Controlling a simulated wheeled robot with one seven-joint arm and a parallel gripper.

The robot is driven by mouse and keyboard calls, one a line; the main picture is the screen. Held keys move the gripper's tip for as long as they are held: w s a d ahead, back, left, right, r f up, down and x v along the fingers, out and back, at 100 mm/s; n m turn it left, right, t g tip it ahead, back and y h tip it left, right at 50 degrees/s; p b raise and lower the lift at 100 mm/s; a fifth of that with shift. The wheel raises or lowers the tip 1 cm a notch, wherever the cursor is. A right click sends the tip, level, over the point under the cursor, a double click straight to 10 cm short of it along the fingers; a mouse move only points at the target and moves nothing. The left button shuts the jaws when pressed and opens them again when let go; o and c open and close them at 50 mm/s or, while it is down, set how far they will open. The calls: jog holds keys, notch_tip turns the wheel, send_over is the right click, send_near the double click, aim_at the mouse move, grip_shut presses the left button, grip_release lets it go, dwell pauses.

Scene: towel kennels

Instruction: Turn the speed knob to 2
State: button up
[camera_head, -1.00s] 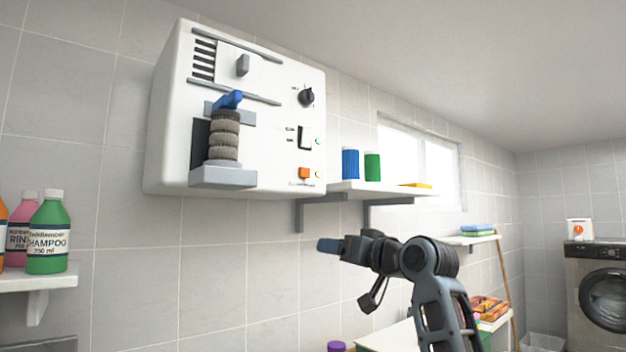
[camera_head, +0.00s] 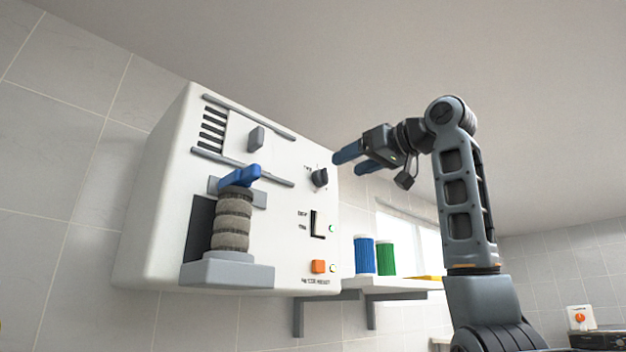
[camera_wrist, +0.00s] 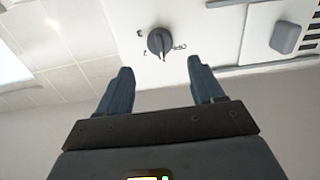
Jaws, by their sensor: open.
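The speed knob (camera_head: 320,177) is a dark round knob with a pointer ridge, on the upper right of the white wall machine (camera_head: 289,228). Small marks stand around it, too small to read. My gripper (camera_head: 345,162) is open and empty, just to the right of the knob and apart from it, with its blue fingers pointing at the machine. In the wrist view the knob (camera_wrist: 160,41) lies beyond the gap between the two fingertips (camera_wrist: 159,64), and nothing is between them. There the knob's ridge points roughly along the finger direction.
The machine also bears a grey slider (camera_head: 256,138), a blue lever (camera_head: 239,177) above stacked rollers, a rocker switch (camera_head: 317,223) and an orange button (camera_head: 318,266). A shelf (camera_head: 400,285) with blue and green containers is below right. Free air lies in front of the knob.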

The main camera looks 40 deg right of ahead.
aim_at(327, 173)
jog(key=w+p, duration=0.1)
jog(key=w, duration=0.2)
jog(key=w+p, duration=0.1)
jog(key=w, duration=0.2)
jog(key=shift+w+a+r, duration=0.15)
jog(key=shift+w+r, duration=0.05)
jog(key=shift+w+f+p, duration=0.1)
jog(key=shift+w+p, duration=0.25)
jog(key=shift+w, duration=0.35)
jog(key=shift+c, duration=0.3)
jog(key=c, duration=1)
jog(key=shift+o, duration=0.2)
